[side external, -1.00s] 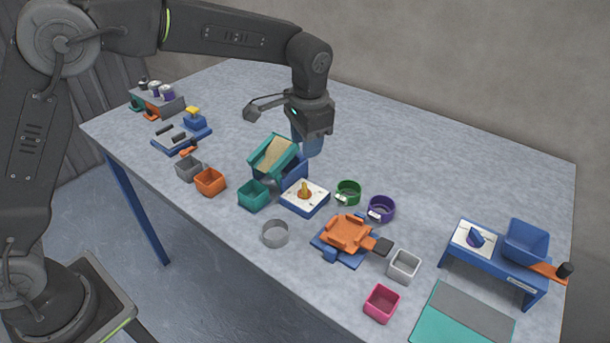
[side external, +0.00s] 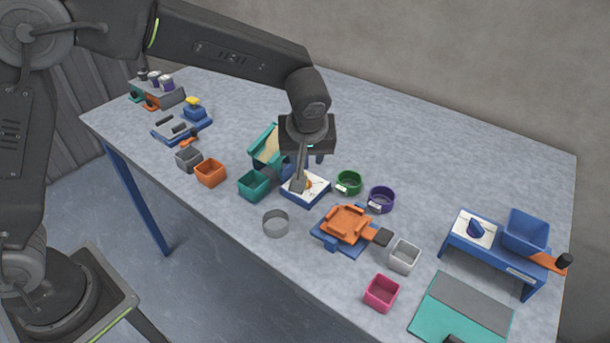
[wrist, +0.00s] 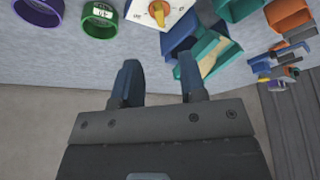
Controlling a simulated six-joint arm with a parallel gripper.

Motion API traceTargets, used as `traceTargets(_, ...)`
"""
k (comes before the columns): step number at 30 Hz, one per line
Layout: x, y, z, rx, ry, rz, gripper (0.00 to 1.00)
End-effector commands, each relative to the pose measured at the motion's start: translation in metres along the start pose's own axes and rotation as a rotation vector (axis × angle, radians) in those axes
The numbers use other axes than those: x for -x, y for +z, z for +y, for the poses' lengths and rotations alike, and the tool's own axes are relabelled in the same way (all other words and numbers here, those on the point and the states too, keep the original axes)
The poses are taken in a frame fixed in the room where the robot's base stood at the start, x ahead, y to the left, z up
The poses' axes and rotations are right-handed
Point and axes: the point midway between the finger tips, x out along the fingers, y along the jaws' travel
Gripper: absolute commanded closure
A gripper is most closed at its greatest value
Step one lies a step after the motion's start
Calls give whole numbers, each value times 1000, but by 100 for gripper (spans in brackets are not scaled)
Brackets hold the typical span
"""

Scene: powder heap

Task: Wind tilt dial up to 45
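The tilt dial is a yellow-orange knob (wrist: 158,12) on a white, marked plate over a blue base. In the side external view its plate (side external: 318,183) lies in front of the teal tilting tray (side external: 264,146), and my gripper partly covers the knob. The tray, holding tan powder, also shows in the wrist view (wrist: 212,50). The dial's reading is too small to tell.
A green ring (side external: 348,183) and a purple ring (side external: 381,199) stand right of the dial. A teal cup (side external: 254,184) stands to its left. An orange-topped blue device (side external: 346,228) is in front. A second dial (side external: 475,229) sits on the blue stand at right. The table's back is clear.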

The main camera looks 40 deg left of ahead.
Motion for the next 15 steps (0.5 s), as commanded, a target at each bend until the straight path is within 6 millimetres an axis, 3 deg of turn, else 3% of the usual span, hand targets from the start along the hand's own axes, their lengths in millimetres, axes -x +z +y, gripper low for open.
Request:
traceTargets(9, -68, 0, -1, -1, -5, -3, 62)
traceTargets(15, -96, 0, 0, 0, -2, -2, 62)
